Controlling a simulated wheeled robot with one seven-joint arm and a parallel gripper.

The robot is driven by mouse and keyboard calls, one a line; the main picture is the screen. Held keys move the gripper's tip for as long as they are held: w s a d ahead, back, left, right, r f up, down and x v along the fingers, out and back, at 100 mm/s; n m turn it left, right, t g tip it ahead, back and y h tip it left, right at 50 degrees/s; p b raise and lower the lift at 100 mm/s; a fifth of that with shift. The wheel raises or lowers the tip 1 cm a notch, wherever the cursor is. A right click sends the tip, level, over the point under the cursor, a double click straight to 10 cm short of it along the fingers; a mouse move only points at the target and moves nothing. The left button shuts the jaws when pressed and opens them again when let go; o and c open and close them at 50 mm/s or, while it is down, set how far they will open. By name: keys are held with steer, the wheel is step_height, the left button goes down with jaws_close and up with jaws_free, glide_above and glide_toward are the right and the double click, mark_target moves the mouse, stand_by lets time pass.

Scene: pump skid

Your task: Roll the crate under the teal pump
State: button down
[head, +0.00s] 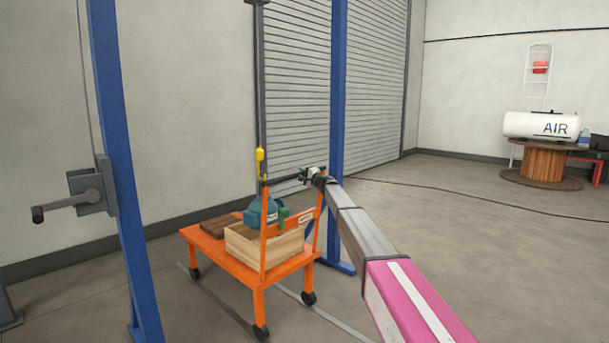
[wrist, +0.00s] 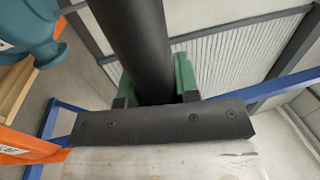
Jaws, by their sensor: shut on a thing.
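The open wooden crate (head: 282,248) sits on an orange wheeled cart (head: 210,247). The teal pump (head: 257,214) shows behind the crate's near wall and in the wrist view (wrist: 25,30). Its underside is hidden in the head view, so I cannot tell whether it hangs or rests. A yellow hook block (head: 260,156) is just above it on a vertical line. My gripper (head: 306,176) is at the top of the cart's orange handle frame. In the wrist view its jaws (wrist: 153,93) are shut around the dark handle bar (wrist: 138,45).
A brown wooden board (head: 219,225) lies on the cart's left end. Blue posts (head: 122,150) stand left and behind, the left one bearing a hand winch (head: 88,195). Floor strips run beneath the cart. Open floor lies right, towards an AIR tank (head: 540,126) on a wooden spool.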

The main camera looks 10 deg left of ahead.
steer(key=c, duration=0.8)
jaws_free()
steer(key=shift+c, duration=0.2)
steer(key=shift+d, duration=0.1)
steer(key=v, duration=1)
steer(key=shift+s+d, duration=0.25)
steer(key=shift+f, duration=0.15)
steer(key=s+d+f+n+g+h, duration=0.2)
steer(key=s+d+f+g+h, duration=0.15)
steer(key=s+f, duration=0.65)
steer(key=s+d+f+n+g+h, duration=0.2)
steer(key=s+d+f, duration=0.3)
steer(key=s+f, duration=0.5)
steer(key=s+d+f+n+g+h, duration=0.2)
steer(key=s+d+f, duration=0.4)
steer(key=s, duration=0.6)
steer(key=s+d+f+g+h, duration=0.1)
steer(key=s+d+f+h, duration=0.2)
steer(key=s, duration=0.6)
steer(key=s+d+f+g+h, duration=0.2)
steer(key=s+d+f+h, duration=0.1)
steer(key=s+d, duration=0.4)
steer(key=s+d+f+n+g+h, duration=0.1)
steer(key=s+d+f+h, duration=0.2)
steer(key=s, duration=0.8)
steer(key=shift+d+f, duration=0.45)
steer(key=shift+d, duration=0.65)
